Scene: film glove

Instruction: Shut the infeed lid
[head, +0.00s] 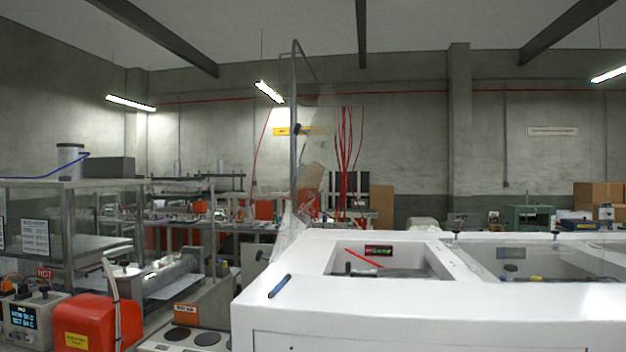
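A white glovebox-like cabinet (400,308) fills the lower right of the head view. Its nearer-left top opening (390,262) is uncovered, and a red strip and dark parts show inside. At the cabinet's left edge a clear panel in a thin metal frame (293,150) stands upright, seen almost edge-on, with a dark knob on it. It looks like the infeed lid, standing open. A second top opening at the right seems covered by a clear pane (540,262). Neither of my grippers is in view.
A blue pen-like object (279,286) lies on the cabinet's top near the left corner. At left are a red machine (88,322), a control box with a display (32,318) and a clear-sided enclosure (70,215). Benches with equipment stand behind.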

